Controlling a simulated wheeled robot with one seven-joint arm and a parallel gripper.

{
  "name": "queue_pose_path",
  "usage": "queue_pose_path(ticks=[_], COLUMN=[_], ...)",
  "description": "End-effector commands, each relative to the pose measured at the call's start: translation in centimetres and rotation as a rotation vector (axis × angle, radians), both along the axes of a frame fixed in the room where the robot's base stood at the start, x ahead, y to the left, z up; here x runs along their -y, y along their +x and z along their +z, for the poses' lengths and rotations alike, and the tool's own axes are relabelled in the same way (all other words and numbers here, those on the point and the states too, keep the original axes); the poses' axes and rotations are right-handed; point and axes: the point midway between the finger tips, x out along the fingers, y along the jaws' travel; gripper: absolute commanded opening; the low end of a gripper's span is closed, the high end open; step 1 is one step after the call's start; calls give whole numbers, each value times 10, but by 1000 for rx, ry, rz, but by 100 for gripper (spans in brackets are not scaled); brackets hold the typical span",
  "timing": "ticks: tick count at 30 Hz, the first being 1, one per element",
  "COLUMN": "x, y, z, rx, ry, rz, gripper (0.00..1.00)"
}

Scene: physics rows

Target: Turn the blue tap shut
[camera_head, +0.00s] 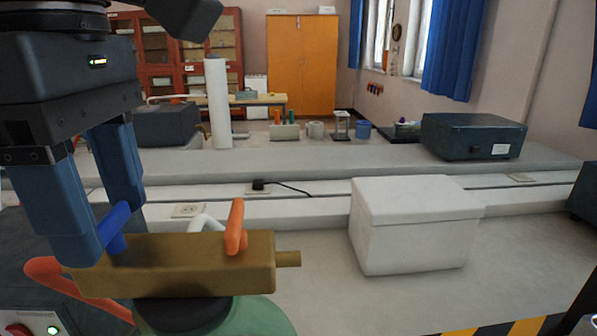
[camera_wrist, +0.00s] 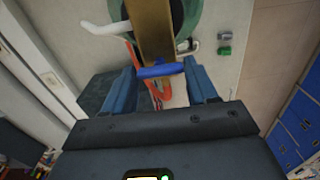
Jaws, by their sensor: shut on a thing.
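The blue tap handle (camera_head: 117,236) sits at the left end of a brass manifold (camera_head: 180,262). My gripper (camera_head: 108,238) reaches down from above, with one finger at each end of the handle, shut on it. In the wrist view the blue handle (camera_wrist: 160,71) lies across the brass body (camera_wrist: 152,30) between my two fingers. A white handle (camera_head: 207,222) and an orange handle (camera_head: 236,225) are further right on the same manifold. The near finger hides part of the manifold's left end.
The manifold stands on a rounded green base (camera_head: 258,318). An orange hose (camera_head: 75,285) loops at its left. A white lidded box (camera_head: 415,235) stands right of it on the bench. A red-knobbed control box (camera_head: 25,322) is at the lower left. Bench space between manifold and white box is clear.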

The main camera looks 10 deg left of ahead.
Motion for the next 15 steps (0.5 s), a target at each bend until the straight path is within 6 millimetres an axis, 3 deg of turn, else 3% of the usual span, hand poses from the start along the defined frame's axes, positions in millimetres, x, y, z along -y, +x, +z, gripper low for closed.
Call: queue_pose_path(ticks=[9, 15], x=[0, 0], y=[0, 0], z=[0, 1], rx=[1, 1], ry=[0, 0], rz=[1, 1], gripper=[83, 83])
